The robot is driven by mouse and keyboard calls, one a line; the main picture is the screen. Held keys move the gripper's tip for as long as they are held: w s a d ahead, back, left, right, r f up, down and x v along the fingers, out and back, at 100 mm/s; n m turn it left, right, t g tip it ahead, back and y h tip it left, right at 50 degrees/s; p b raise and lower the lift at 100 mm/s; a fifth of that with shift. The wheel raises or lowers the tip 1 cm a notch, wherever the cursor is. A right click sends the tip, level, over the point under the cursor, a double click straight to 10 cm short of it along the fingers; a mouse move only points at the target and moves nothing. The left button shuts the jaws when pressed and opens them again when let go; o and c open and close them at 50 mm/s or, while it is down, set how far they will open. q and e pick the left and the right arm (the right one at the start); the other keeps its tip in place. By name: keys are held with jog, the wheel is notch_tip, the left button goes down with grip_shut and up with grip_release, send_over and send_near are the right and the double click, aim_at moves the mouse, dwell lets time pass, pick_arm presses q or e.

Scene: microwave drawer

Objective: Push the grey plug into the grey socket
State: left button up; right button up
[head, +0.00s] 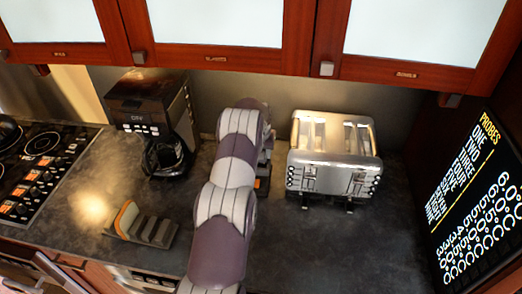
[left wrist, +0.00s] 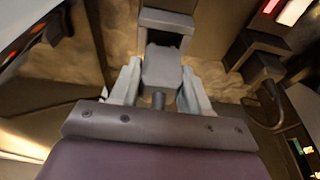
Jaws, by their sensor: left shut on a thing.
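My left gripper (left wrist: 160,82) is shut on the grey plug (left wrist: 162,68), a blocky piece with a short round stem towards me, one pale finger on each side. The grey socket (left wrist: 168,18) is directly ahead of the plug in the left wrist view. Its dark opening shows just above the plug's far end, and its sides stand around that end. I cannot tell whether the plug's tip is inside. In the head view my left arm reaches to the back wall and hides the plug, the socket and most of the gripper. My right gripper is not in view.
A second dark plug (left wrist: 262,68) with a cable sits by another socket (left wrist: 265,42) to the right. In the head view a coffee maker (head: 150,105) stands left of my arm and a toaster (head: 333,155) close on its right. The front right counter (head: 340,250) is clear.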

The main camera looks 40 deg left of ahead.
pick_arm(q)
jog(key=shift+a+r, duration=0.1)
dwell(0.4)
jog(key=shift+b, duration=0.55)
dwell(0.9)
jog(key=shift+s+d+b+x, duration=0.1)
jog(key=shift+s+b+x, duration=0.1)
jog(key=shift+b+x, duration=0.6)
jog(key=shift+s+d+b+x, duration=0.15)
jog(key=shift+b+x, duration=0.4)
jog(key=shift+x, duration=0.35)
jog(key=o, duration=1.1)
